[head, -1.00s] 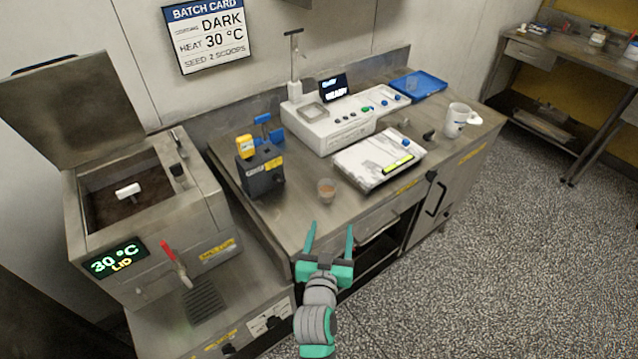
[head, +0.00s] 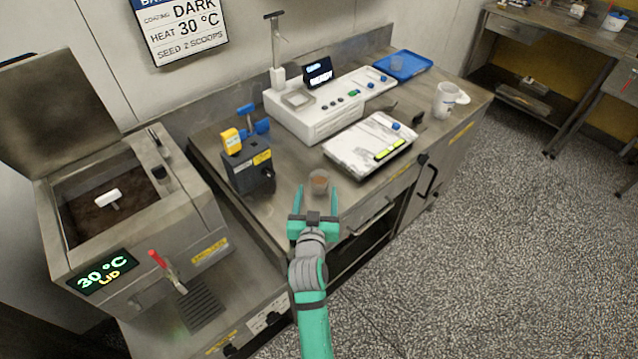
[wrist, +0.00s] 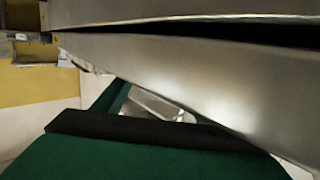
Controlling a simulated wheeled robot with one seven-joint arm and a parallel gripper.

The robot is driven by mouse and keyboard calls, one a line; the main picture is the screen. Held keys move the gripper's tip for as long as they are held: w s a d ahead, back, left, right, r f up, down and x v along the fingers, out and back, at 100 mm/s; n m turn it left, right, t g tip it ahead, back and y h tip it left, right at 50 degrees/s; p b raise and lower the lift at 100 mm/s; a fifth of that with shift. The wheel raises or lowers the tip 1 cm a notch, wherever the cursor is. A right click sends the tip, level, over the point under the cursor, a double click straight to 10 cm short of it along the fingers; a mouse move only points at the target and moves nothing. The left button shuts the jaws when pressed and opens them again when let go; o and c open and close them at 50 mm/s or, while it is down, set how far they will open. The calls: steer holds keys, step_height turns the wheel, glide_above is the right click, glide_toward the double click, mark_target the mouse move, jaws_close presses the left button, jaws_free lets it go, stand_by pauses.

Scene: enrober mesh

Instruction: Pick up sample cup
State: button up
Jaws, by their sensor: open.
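The sample cup (head: 319,182) is small and clear with brown contents. It stands upright near the front edge of the steel bench, in the head view. My green gripper (head: 315,192) is open and points towards the cup, with its fingertips close to it in the picture. The gap between fingers and cup is hard to judge. In the wrist view, green and black parts of my gripper (wrist: 135,115) lie close to grey metal surfaces, and the cup cannot be made out there.
A black device with a yellow block (head: 231,142) stands left of the cup. A white pad (head: 362,143) lies to the right, with a white instrument (head: 310,122) behind it. A pitcher (head: 445,98) stands farther right. The melter (head: 190,225) is at left.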

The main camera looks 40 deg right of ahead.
mark_target(319, 190)
steer(key=shift+x, duration=2.2)
steer(key=shift+s+d+r, duration=0.1)
steer(key=shift+d+r, duration=0.1)
steer(key=c, duration=1.1)
steer(key=shift+c, duration=0.2)
steer(key=shift+r, duration=0.1)
